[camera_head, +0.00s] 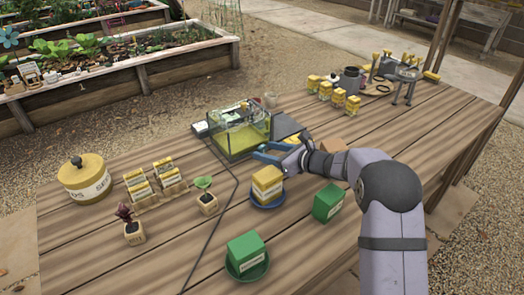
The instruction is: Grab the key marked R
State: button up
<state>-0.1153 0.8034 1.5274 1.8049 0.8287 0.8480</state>
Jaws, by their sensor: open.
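My gripper (262,150) reaches in from the right, with its blue fingers apart at the front right corner of a clear glass-walled box (238,142). The box has a yellow-green lower part and small, unclear items inside or behind its walls. No key marked R can be made out, as the lettering here is too small to read. A small yellow thing (292,138) shows just behind my gripper, partly hidden by it. I see nothing held between the fingers.
A yellow-and-cream block (267,183) stands on a blue dish, close in front of my wrist. Green boxes (246,250) (328,203), small yellow packets (137,186) and a yellow lidded tin (84,178) stand around. A dark cable (237,185) crosses the wooden table.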

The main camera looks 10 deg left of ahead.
aim_at(264, 149)
jog(key=shift+x, duration=1.6)
jog(key=c, duration=1.1)
jog(key=shift+r, duration=0.15)
notch_tip(264, 149, up, 18)
jog(key=shift+f+p, duration=0.15)
jog(key=shift+p, duration=0.8)
